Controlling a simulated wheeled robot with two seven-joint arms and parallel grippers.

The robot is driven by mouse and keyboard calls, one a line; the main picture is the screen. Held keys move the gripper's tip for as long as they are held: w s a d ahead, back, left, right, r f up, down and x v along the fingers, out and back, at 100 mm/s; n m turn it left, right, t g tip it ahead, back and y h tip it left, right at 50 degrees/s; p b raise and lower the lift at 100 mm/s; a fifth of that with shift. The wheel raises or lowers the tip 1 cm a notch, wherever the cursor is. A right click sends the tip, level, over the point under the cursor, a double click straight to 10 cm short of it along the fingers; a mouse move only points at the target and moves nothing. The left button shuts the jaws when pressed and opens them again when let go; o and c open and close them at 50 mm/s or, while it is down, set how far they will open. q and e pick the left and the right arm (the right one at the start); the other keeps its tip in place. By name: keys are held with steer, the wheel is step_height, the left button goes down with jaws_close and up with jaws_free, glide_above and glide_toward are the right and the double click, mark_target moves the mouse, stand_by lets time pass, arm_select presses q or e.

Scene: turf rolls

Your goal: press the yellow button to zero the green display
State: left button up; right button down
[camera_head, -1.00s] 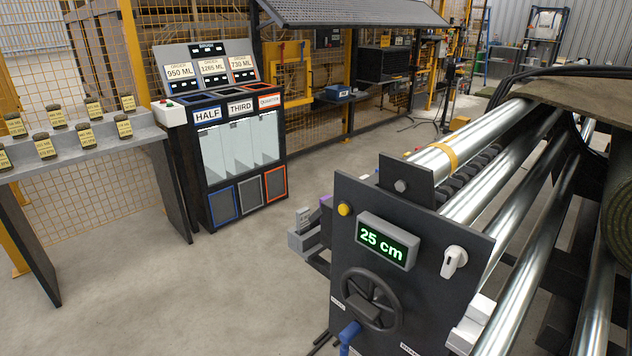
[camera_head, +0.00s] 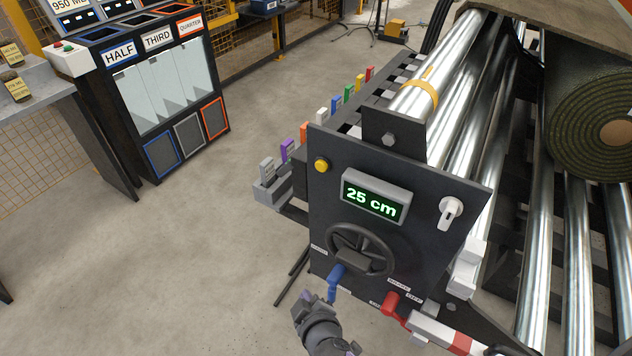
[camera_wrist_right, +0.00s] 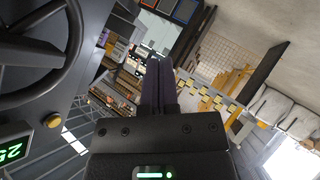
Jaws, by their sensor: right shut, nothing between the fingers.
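The yellow button (camera_head: 321,165) is round and sits at the upper left of the dark machine panel (camera_head: 330,205). The green display (camera_head: 375,197), right of the button, reads 25 cm. In the right wrist view the button (camera_wrist_right: 52,120) is at the left, and the display (camera_wrist_right: 14,150) is cut by the left edge. My right gripper (camera_head: 304,300) is low in front of the panel, well below the button and apart from it. Its fingers (camera_wrist_right: 160,82) are together with nothing between them. My left gripper is not in view.
A black handwheel (camera_head: 360,250) is below the display, with a blue lever (camera_head: 336,280) and a red lever (camera_head: 391,303) under it. A white knob (camera_head: 450,211) is at the panel's right. Steel rollers and a turf roll (camera_head: 590,110) are behind. Floor at left is clear.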

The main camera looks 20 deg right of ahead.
mark_target(322, 165)
steer(key=w+r+t+p, duration=0.1)
steer(key=w+r+t, duration=0.2)
steer(key=r, duration=0.6)
steer(key=w+a+r+t+h, duration=0.1)
steer(key=w+r+t, duration=0.1)
steer(key=r, duration=0.8)
steer(key=shift+w+r+t+p, duration=0.2)
steer(key=shift+w+t+p, duration=0.2)
steer(key=shift+w, duration=0.5)
steer(key=w+d+p, duration=0.1)
steer(key=w+d, duration=0.4)
steer(key=d, duration=0.2)
steer(key=shift+w, duration=0.2)
steer(key=shift+d+f, duration=0.1)
steer(key=shift+w+d, duration=0.25)
